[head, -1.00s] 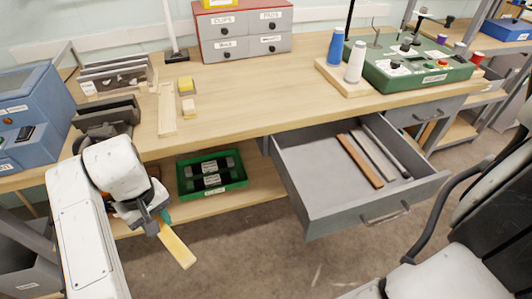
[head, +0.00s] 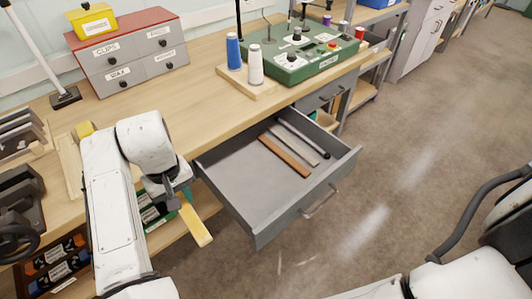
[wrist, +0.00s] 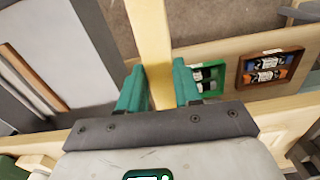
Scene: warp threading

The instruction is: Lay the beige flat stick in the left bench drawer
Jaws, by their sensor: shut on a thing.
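The beige flat stick (head: 195,224) is held in my gripper (head: 183,196), pointing down and to the right in the head view. In the wrist view the stick (wrist: 151,45) stands between the two green fingers of my gripper (wrist: 158,88). The left bench drawer (head: 240,185) is pulled open to the right of my gripper. The stick is outside the drawer, beside its left wall. A brown flat stick (head: 284,157), a grey strip and a dark rod (head: 303,138) lie along the drawer's far right side. The drawer's left and middle floor is bare.
A second drawer (head: 322,94) farther right is shut. Below the bench, a green tray (head: 152,212) and a brown tray (head: 52,268) hold labelled items. The floor before the drawer is clear.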

